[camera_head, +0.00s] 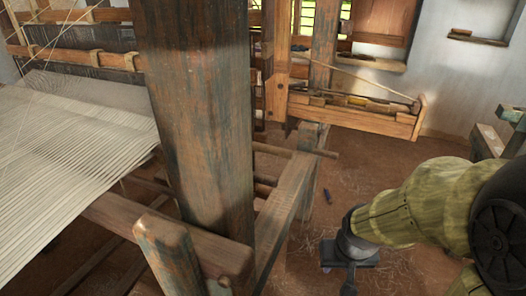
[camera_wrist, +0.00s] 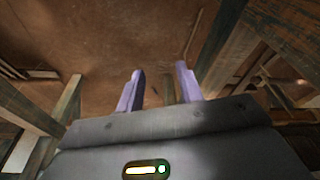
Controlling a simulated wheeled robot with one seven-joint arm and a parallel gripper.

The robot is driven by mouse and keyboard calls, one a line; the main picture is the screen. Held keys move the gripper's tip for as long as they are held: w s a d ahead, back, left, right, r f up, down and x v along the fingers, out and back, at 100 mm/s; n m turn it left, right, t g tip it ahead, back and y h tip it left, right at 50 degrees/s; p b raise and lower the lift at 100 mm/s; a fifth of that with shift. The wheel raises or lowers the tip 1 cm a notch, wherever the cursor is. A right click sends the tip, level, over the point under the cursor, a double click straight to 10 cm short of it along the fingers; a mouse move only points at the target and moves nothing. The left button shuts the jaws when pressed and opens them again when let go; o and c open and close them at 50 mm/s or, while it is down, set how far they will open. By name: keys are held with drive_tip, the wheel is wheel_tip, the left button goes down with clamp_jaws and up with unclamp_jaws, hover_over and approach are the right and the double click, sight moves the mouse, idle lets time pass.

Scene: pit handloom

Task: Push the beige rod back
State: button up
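A thin beige rod (camera_head: 355,79) slants down to the right across the wooden box in the head view and ends at a round knob. I cannot tell for sure which is the task's rod. My gripper (camera_head: 349,285) points down beside the loom frame, low at the right, apart from both rods. In the wrist view my gripper (camera_wrist: 159,75) has two purple fingers apart with nothing between them. A thin light strip (camera_wrist: 193,32), perhaps a rod, shows beyond the fingers.
A thick wooden post (camera_head: 200,110) and the side beam (camera_head: 290,195) stand left of my arm. White warp threads (camera_head: 70,150) stretch at the left. A wooden box (camera_head: 350,115) is behind.

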drive_tip(key=shift+o, duration=0.5)
drive_tip(key=shift+r, duration=0.1)
drive_tip(key=w+a+r+m+g+y+p, duration=0.2)
drive_tip(key=r+m+y+p, duration=0.35)
drive_tip(key=p, duration=0.45)
drive_tip(key=w+a+r+m+g+y+p, duration=0.1)
drive_tip(key=r+m+g+y+p, duration=0.35)
drive_tip(key=p, duration=0.55)
drive_tip(key=w+d+r+m+t+y+p, duration=0.3)
drive_tip(key=w+r+m+t+y+p, duration=0.4)
drive_tip(key=w+m+t+p, duration=0.1)
drive_tip(key=shift+w+d+r+m+t, duration=0.25)
drive_tip(key=shift+w+r+m+t, duration=0.1)
drive_tip(key=shift+w+m+t, duration=0.65)
drive_tip(key=shift+w+a+p, duration=0.1)
drive_tip(key=shift+a+p, duration=0.05)
drive_tip(key=shift+p, duration=0.2)
